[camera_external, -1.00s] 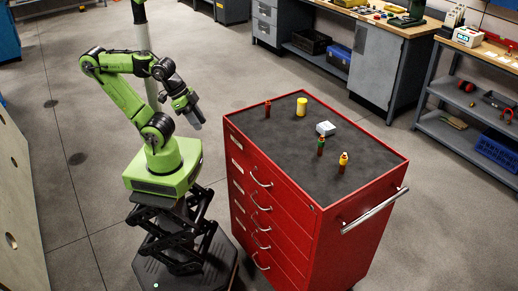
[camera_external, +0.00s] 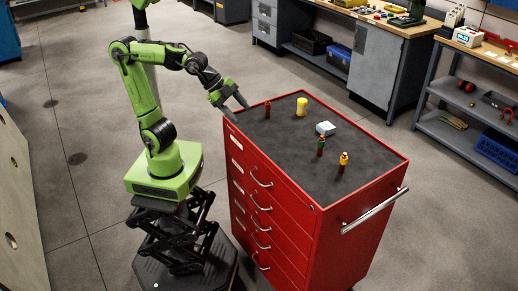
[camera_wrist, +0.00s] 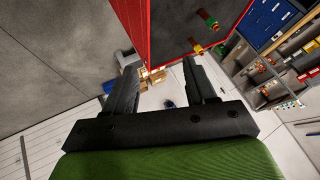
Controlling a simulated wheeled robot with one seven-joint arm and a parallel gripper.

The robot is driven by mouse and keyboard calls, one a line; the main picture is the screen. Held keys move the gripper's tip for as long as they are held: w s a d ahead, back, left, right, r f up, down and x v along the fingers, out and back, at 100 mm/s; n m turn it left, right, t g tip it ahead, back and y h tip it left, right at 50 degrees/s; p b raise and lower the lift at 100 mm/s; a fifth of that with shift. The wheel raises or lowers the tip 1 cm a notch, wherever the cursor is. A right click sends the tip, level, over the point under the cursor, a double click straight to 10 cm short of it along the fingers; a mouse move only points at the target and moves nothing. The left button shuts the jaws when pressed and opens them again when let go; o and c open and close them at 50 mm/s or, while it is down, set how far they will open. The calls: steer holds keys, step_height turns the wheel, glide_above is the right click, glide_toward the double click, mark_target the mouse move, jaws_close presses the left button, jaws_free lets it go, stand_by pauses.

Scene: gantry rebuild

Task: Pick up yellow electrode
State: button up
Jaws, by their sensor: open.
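On top of the red cart, a slim upright piece with a yellow top and a dark red-brown lower part (camera_external: 343,162) stands near the front right; it looks like the yellow electrode. A similar piece with a green top (camera_external: 321,146) stands just behind and left of it. In the wrist view, a green and red piece (camera_wrist: 208,20) and a yellow and red piece (camera_wrist: 196,47) show beyond the right finger. My gripper (camera_external: 241,114) is open and empty at the cart's left edge, well apart from both pieces. Its two fingers also show in the wrist view (camera_wrist: 161,65).
The red cart (camera_external: 275,180) has a dark top. A plain yellow cylinder (camera_external: 301,106), a small red-brown piece (camera_external: 267,109) close to my gripper, and a grey-white block (camera_external: 325,128) also stand there. The cart's front left top is clear. Workbenches (camera_external: 385,60) stand behind.

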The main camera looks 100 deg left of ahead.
steer(key=w+a+f+m+t+y+b, duration=0.1)
steer(key=w+f+m+t+y, duration=0.1)
steer(key=w+m, duration=0.5)
steer(key=w+a+f+m+t+y+b, duration=0.1)
steer(key=w+f+m+t+y+b, duration=0.1)
steer(key=w+m, duration=0.55)
steer(key=w+d+r+m+t+y+b, duration=0.1)
steer(key=w+d+r+m+t+b, duration=0.1)
steer(key=w+d+r+m+t, duration=0.55)
steer(key=m+g, duration=0.2)
steer(key=m, duration=0.1)
glide_toward(344, 157)
steer(key=v, duration=0.5)
steer(key=shift+s+a+f, duration=0.1)
steer(key=shift+s+f, duration=0.1)
steer(key=shift+f, duration=0.2)
steer(key=shift+w+a+f+p, duration=0.1)
steer(key=shift+w+f+p, duration=0.1)
steer(key=shift+p, duration=0.1)
steer(key=b+x, duration=0.1)
steer(key=x, duration=1.4)
steer(key=shift+w+a+f, duration=0.15)
jaws_close()
